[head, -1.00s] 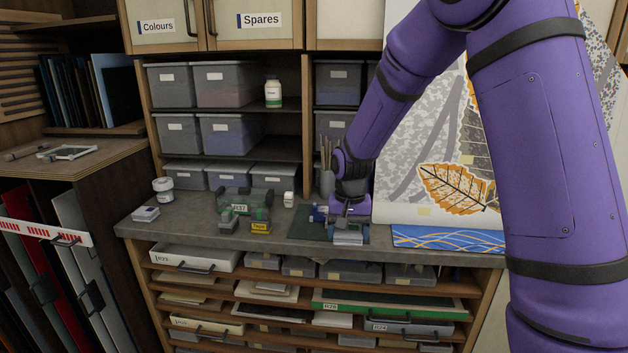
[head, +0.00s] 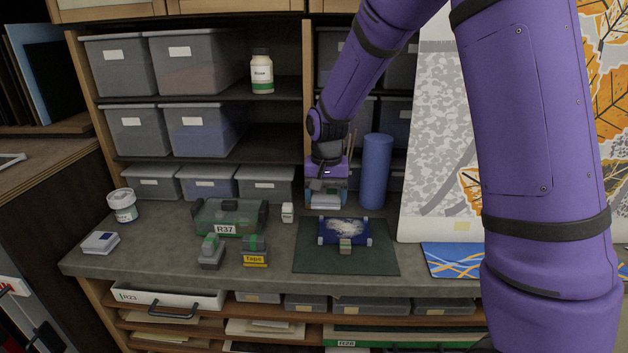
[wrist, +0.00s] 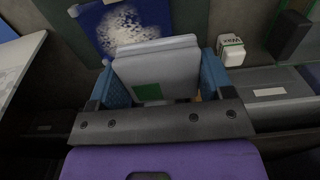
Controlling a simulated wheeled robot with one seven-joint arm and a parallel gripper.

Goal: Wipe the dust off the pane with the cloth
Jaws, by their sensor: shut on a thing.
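The blue pane (head: 329,239) lies on a dark green mat (head: 373,262) on the bench, with a white patch of dust (head: 346,226) across its middle. The pane also shows at the top of the wrist view (wrist: 95,18), with dust (wrist: 118,28) on it. My gripper (head: 326,196) is behind the pane, apart from it. Its blue fingers (wrist: 160,75) are shut on a folded pale grey cloth (wrist: 155,68) with a green patch. The cloth (head: 326,202) shows below the gripper in the head view. Its underside is hidden.
A small block (head: 345,247) sits at the pane's front edge. A blue cylinder (head: 376,172) stands upright right of my gripper. A small white bottle (head: 287,212), a green case (head: 230,217) and a tape block (head: 255,252) are to the left. Shelves with bins stand behind.

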